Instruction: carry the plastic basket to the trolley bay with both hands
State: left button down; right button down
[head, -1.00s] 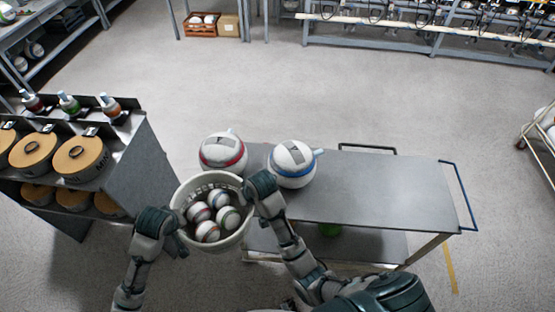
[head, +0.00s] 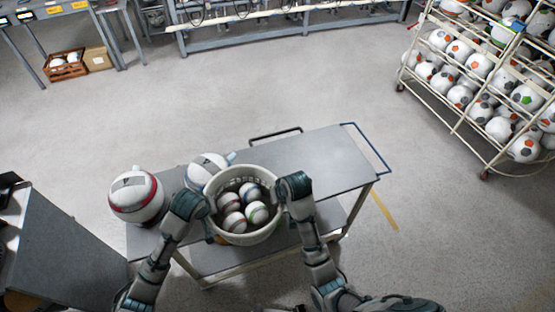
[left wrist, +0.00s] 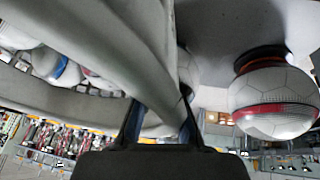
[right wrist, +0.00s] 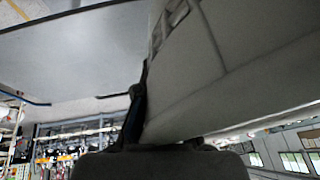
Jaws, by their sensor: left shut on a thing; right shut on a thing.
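The white plastic basket (head: 246,238) is held up in front of me at the near edge of the grey trolley top. Several striped balls (head: 240,210) lie inside it. My left gripper (head: 207,209) is shut on the basket's left rim. In the left wrist view the fingers (left wrist: 160,120) straddle the pale rim. My right gripper (head: 283,201) is shut on the right rim. In the right wrist view the basket wall (right wrist: 240,70) fills the right side, and one dark finger (right wrist: 136,105) shows against it; the other is hidden.
The trolley (head: 325,165) has a clear right half. A red-banded ball vessel (head: 137,197) and a blue-banded one (head: 207,170) stand on its left. A dark cabinet (head: 60,245) is at left. A rack of balls (head: 480,80) stands at far right. Open floor lies beyond.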

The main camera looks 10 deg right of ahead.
aim_at(324, 172)
jog(key=i+l+z, duration=0.1)
jog(key=i+l, duration=0.4)
jog(key=l, duration=0.15)
jog(key=i+l+z, duration=0.1)
jog(key=i+l, duration=0.4)
jog(key=l, duration=0.1)
